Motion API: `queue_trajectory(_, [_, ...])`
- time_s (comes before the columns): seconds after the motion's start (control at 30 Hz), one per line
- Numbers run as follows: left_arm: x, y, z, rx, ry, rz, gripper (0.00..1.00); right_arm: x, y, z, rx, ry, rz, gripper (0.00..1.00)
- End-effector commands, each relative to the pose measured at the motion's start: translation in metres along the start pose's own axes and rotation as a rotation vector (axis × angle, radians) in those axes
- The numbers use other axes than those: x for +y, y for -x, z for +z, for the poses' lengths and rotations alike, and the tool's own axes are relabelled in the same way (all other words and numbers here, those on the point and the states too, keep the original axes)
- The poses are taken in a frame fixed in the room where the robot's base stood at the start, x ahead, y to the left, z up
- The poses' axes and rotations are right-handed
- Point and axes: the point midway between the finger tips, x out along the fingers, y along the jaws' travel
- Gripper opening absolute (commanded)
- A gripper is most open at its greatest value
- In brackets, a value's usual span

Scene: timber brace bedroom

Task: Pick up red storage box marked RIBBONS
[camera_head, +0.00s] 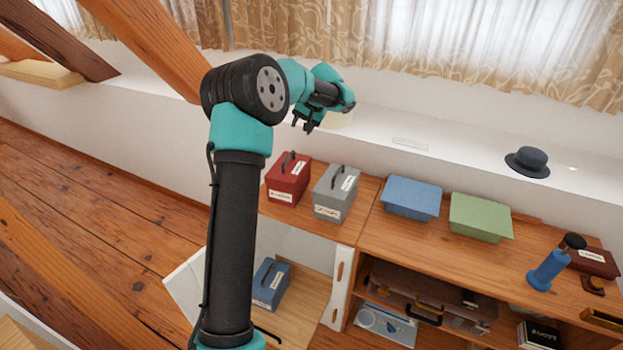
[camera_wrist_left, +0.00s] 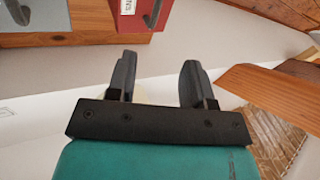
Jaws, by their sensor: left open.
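The red storage box (camera_head: 288,180) stands on the left end of the wooden cabinet top, with a dark handle on its lid and a white label too small to read here. In the left wrist view a red box (camera_wrist_left: 137,24) shows at the top edge, cut off, with a label ending in "NS". My left gripper (camera_head: 307,126) is open and empty, above and behind the red box and apart from it. In the left wrist view its two fingers (camera_wrist_left: 156,70) stand apart with nothing between them. My right gripper is not in view.
A grey box (camera_head: 336,193) stands close to the right of the red box. Blue (camera_head: 411,197) and green (camera_head: 481,217) boxes stand further right. A dark hat (camera_head: 527,161) lies on the white ledge behind. A blue box (camera_head: 270,284) sits in the open compartment below.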

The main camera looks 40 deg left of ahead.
Motion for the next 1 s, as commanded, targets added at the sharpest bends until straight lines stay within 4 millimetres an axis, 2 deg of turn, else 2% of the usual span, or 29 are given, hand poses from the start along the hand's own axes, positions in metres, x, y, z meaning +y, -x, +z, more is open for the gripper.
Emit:
queue_trajectory(0.23, [0.001, -0.001, 0.000, -0.001, -0.002, 0.002, 0.47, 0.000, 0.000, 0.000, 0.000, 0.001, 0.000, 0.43])
queue_trajectory(0.37, [0.001, -0.009, 0.000, -0.002, -0.003, 0.002, 0.47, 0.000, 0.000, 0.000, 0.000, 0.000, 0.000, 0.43])
queue_trajectory(1.0, [0.002, -0.111, 0.001, -0.003, -0.003, 0.002, 0.47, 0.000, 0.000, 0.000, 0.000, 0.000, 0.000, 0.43])
